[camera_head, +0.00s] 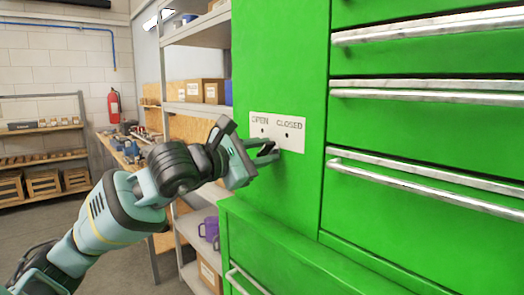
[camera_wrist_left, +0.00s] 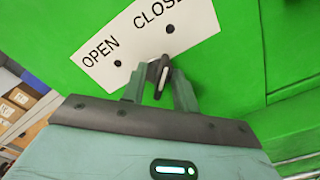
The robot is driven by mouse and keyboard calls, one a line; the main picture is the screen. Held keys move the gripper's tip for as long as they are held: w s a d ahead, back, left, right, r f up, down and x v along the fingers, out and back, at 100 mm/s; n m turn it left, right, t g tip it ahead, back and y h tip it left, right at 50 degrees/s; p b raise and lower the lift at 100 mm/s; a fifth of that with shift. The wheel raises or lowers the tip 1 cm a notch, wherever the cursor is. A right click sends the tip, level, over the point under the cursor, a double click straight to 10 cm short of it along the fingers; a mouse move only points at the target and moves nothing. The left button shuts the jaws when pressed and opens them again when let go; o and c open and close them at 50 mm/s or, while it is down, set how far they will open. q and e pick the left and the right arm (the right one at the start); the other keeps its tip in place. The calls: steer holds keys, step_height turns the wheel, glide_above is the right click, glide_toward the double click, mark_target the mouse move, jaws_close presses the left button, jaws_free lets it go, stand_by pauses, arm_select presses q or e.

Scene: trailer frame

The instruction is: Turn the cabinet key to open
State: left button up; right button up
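The green cabinet (camera_head: 275,60) carries a white plate (camera_head: 258,124) lettered OPEN and CLOSED, with a dark dot under each word. The plate also shows tilted in the left wrist view (camera_wrist_left: 140,48). The key (camera_wrist_left: 161,78), dark with a bright metal edge, sticks out just below the plate, between the two dots. My left gripper (camera_head: 268,152) is at the key, just below the plate. Its two fingers stand apart on either side of the key, and a gap shows between them. Whether a fingertip touches the key is unclear. My right gripper is not in view.
Drawers with long metal handles (camera_head: 430,92) fill the cabinet's right side. A lower green ledge (camera_head: 300,250) juts out beneath the plate. Shelves with boxes (camera_head: 205,91) stand behind my left arm. Open floor lies at the left.

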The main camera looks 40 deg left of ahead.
arm_select(q)
jaws_close()
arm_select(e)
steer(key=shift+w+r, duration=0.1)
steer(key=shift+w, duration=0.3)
